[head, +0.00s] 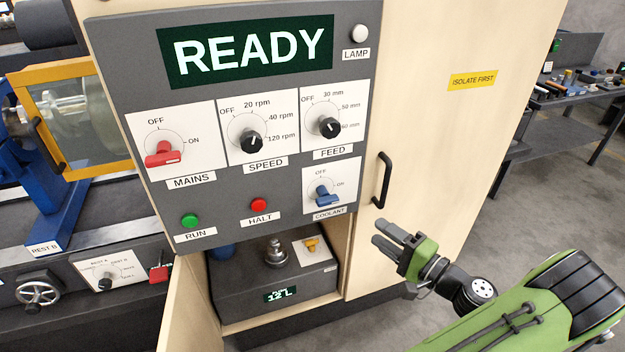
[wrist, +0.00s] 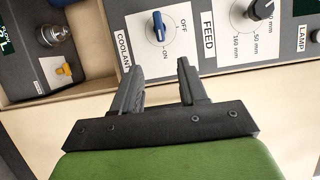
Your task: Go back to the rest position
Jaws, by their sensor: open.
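My gripper (head: 388,239) is open and empty, in front of the cream cabinet door, right of the coolant switch and below the black door handle (head: 381,180). Its two dark fingers (wrist: 160,82) also show in the wrist view, apart, with the panel beyond them. The blue coolant knob (head: 323,196) is on the panel's lower right; it also shows in the wrist view (wrist: 158,26). The grey control panel (head: 232,205) reads READY on its display (head: 248,50).
A grey unit (head: 235,295) with a small display sits in the open bay under the panel. An open cream door (head: 192,310) stands at its left. A machine with a yellow-framed guard (head: 75,70) is at left. A workbench (head: 580,98) stands far right; floor (head: 535,205) between is clear.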

